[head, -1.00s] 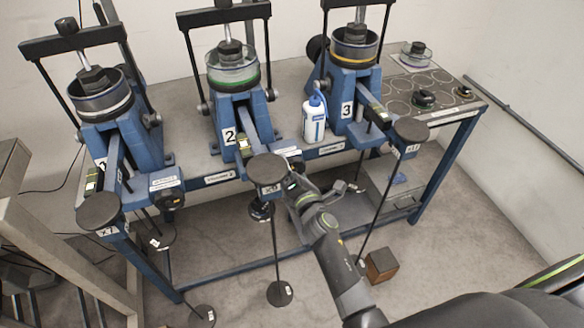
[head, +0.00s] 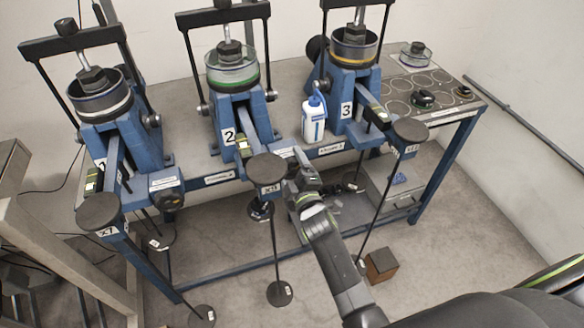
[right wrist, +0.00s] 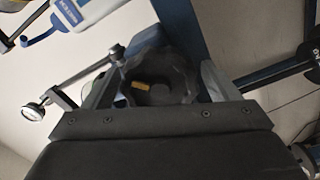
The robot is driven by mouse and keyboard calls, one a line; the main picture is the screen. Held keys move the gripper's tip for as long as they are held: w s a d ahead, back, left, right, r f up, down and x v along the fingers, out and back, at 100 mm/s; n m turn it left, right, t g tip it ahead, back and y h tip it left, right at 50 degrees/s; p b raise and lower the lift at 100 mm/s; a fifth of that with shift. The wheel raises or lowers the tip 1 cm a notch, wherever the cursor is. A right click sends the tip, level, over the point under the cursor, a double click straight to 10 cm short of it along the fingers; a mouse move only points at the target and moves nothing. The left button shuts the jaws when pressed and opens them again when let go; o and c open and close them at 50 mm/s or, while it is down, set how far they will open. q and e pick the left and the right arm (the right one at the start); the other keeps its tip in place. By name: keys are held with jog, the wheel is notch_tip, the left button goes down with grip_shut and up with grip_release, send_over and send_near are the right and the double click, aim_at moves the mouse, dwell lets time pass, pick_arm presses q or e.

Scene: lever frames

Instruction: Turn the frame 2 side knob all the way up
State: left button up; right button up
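Frame 2 (head: 238,150) is the middle blue lever frame, with a "2" label and a green-ringed cup on top. Its side knob is hidden in the head view behind my right gripper (head: 303,178), beside the frame's round black weight plate. In the right wrist view a dark, lobed knob (right wrist: 170,92) with a small yellowish mark lies between the two fingers of my right gripper (right wrist: 163,85). The fingers stand apart on either side of it, and I see no clear grip on it. My left gripper is out of view.
Frame 1 (head: 125,145) stands to the left and frame 3 (head: 350,95) to the right on the grey bench. A white bottle (head: 314,118) stands between frames 2 and 3. Hanging rods surround the arm. A brown block (head: 381,265) lies on the floor.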

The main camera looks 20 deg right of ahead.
jog(key=shift+s, duration=0.15)
jog(key=shift+s+r+p, duration=0.1)
jog(key=shift+s+p, duration=0.25)
jog(key=s+p, duration=0.2)
jog(key=s, duration=0.2)
jog(key=shift+s, duration=0.6)
jog(key=shift+d, duration=0.1)
